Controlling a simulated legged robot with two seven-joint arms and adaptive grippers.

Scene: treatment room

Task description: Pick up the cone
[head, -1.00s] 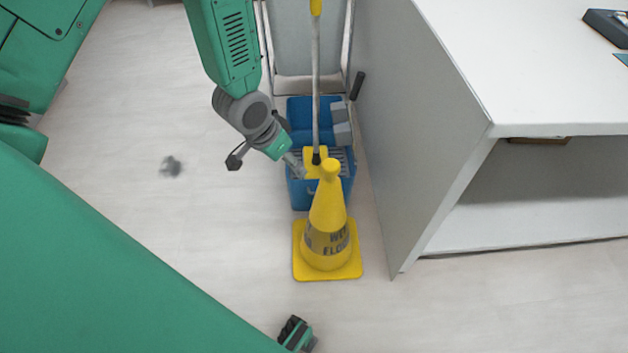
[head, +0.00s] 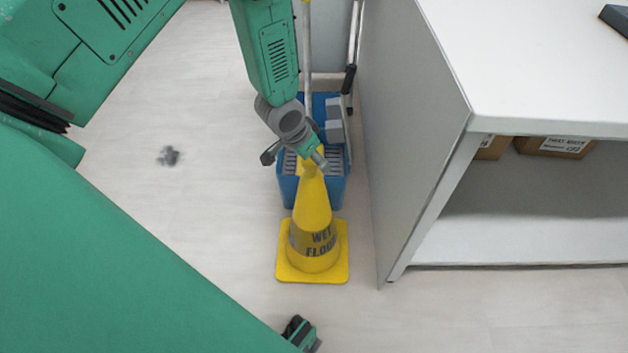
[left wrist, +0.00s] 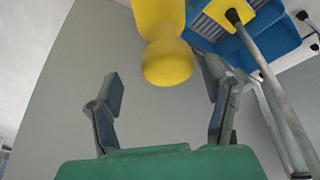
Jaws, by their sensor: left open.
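The yellow wet-floor cone (head: 312,240) stands upright on its square base on the floor, near the middle of the head view. My left gripper (head: 318,160) is at the cone's top, overlapping it in the head view. In the left wrist view the cone's rounded tip (left wrist: 168,62) shows between the two spread fingers of my left gripper (left wrist: 160,82), nearer the right one. The fingers are open, with a visible gap on the left side of the tip. Contact with the right finger cannot be told.
A blue mop bucket (head: 285,190) with a mop handle (head: 307,60) stands right behind the cone. A white cabinet (head: 415,180) with boxes (head: 555,147) on its shelf stands close on the right. A dark stain (head: 168,156) marks the floor; the floor left of the cone is clear.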

